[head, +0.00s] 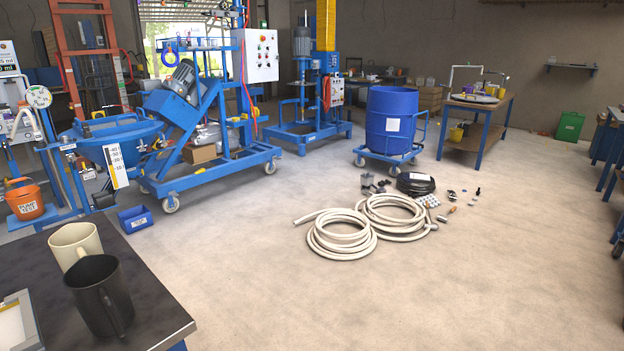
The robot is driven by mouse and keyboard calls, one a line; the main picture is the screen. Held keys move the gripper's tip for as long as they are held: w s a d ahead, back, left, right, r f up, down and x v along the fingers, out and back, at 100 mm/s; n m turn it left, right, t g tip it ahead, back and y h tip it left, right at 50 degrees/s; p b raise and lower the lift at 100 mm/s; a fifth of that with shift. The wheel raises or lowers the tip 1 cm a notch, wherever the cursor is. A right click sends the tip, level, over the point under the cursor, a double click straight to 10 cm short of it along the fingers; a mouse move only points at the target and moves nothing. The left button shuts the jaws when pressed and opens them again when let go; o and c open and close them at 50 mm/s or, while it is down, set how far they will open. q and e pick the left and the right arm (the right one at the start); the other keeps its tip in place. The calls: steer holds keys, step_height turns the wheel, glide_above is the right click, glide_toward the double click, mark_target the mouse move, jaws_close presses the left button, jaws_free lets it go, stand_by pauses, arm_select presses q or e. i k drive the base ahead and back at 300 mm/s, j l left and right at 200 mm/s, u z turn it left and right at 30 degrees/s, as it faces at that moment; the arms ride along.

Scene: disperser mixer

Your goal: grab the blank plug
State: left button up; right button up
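Several small fittings lie on the floor beside the coiled hoses. They include a small dark upright piece (477,191), a dark piece (451,195) and a brownish piece (452,210). A cluster of pale round pieces (428,201) and some dark grey fittings (372,184) lie nearby. They are too small in the head view for me to tell which one is the blank plug. Neither of my grippers is in view.
Pale hoses (342,234) and a black hose coil (415,184) lie on the floor. A blue drum (391,120) on a wheeled dolly stands behind them. A dark table (150,300) with two mugs fills the lower left. The right foreground floor is clear.

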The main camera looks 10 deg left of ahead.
mark_target(86, 129)
steer(key=i+z, duration=0.25)
steer(key=i, duration=1.3)
steer(key=i+j+u, duration=0.1)
steer(key=i+u, duration=0.6)
steer(key=u, duration=0.25)
steer(key=i+l+u, duration=0.1)
steer(key=i+u, duration=0.2)
steer(key=u, duration=0.15)
steer(key=i+u, duration=0.3)
steer(key=i, duration=0.25)
steer(key=i+l+u, duration=0.1)
steer(key=i+u, duration=0.25)
steer(key=i, duration=0.2)
steer(key=i+l+u, duration=0.3)
steer(key=i, duration=0.25)
